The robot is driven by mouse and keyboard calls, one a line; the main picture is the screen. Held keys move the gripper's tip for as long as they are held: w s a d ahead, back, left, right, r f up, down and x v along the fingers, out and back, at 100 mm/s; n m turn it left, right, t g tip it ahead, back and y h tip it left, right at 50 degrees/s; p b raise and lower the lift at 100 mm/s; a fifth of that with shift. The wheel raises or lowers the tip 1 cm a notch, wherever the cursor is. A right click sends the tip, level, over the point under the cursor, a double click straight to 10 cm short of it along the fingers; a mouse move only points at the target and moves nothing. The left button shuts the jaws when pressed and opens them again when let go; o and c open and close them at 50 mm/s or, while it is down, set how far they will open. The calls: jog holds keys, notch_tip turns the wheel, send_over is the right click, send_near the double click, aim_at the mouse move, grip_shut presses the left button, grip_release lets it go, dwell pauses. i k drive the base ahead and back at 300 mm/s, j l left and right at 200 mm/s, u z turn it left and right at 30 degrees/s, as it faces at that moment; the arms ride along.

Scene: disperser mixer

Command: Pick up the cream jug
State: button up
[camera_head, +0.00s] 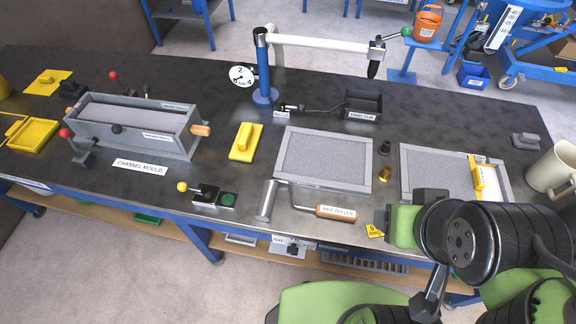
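The cream jug (553,170) stands upright on the dark bench at the far right, partly cut off by the picture's edge. Its open top faces up. My black and green arm fills the lower right, in front of the bench and to the left of and nearer than the jug. The arm is apart from the jug in the picture. I cannot make out the gripper's fingertips among the arm links, so whether they are open or shut does not show.
Left of the jug lie a framed tray (410,160) with a yellow piece (478,178) and a small grey block (526,141). A side roller (336,212), a second framed tray (325,160) and the channel mould (130,130) are further left. Bare bench lies behind the jug.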

aim_at(556, 167)
jog(key=u, duration=0.3)
jog(key=z, duration=2)
jog(key=l+z, duration=0.4)
jog(key=i+l+z, duration=0.2)
jog(key=l+z, duration=0.25)
jog(key=i+l+z, duration=0.2)
jog(key=l+z, duration=0.2)
jog(key=i+l+z, duration=0.2)
jog(key=i, duration=0.25)
jog(key=i+l+z, duration=0.15)
jog(key=i, duration=0.3)
jog(key=i+j+u, duration=0.1)
jog(key=i+u, duration=0.8)
jog(key=i+l+u, duration=0.25)
jog(key=i+u, duration=0.2)
jog(key=i+l+u, duration=0.4)
jog(key=i+u, duration=0.15)
jog(key=u, duration=0.3)
jog(key=i+u, duration=0.15)
jog(key=u, duration=0.35)
jog(key=i+u, duration=0.15)
jog(key=u, duration=0.3)
jog(key=i+l+u, duration=0.1)
jog(key=u, duration=0.4)
jog(key=i+l+u, duration=0.1)
jog(key=u, duration=0.35)
jog(key=l+u, duration=0.3)
jog(key=u, duration=0.2)
jog(key=i, duration=0.05)
